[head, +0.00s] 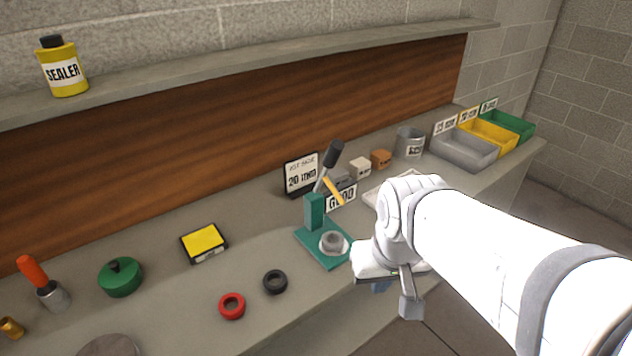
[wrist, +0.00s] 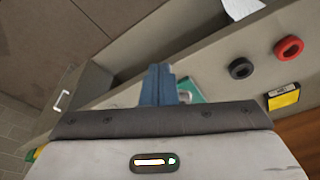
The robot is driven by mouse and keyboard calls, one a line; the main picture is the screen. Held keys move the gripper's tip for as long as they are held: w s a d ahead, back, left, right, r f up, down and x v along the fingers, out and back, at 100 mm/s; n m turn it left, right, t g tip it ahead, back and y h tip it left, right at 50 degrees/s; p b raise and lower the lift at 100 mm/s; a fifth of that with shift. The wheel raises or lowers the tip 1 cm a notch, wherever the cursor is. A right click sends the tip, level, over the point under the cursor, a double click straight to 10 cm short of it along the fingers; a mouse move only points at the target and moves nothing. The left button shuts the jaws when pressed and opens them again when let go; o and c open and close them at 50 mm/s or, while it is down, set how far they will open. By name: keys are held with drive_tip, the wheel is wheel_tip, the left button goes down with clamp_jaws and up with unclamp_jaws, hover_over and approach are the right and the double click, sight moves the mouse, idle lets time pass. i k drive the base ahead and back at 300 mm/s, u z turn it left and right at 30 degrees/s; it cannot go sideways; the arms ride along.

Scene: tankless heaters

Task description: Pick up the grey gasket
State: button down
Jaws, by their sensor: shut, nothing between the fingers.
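A dark grey ring-shaped gasket (head: 275,281) lies flat on the bench near its front edge, right of a red ring (head: 232,306). In the wrist view the dark ring (wrist: 241,68) is at the upper right, beside the red one (wrist: 289,48). A lighter grey ring-like part (head: 333,243) sits on the base of the green lever press. My gripper (head: 381,286) is at the bench's front edge, right of the dark ring and apart from it. Its blue fingers (wrist: 158,85) are together and empty, partly covering the green press in the wrist view.
The green press (head: 314,212) with its upright lever stands between the dark ring and the signs. A yellow-topped box (head: 204,242), a green lidded pot (head: 120,277) and an orange-handled tool (head: 43,283) stand left. Grey, yellow and green bins (head: 465,150) are far right.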

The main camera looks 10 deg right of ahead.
sight(334, 234)
drive_tip(key=u, duration=1.7)
drive_tip(key=k, duration=1.45)
drive_tip(key=z, duration=1.15)
drive_tip(key=i, duration=1)
drive_tip(key=z, duration=0.1)
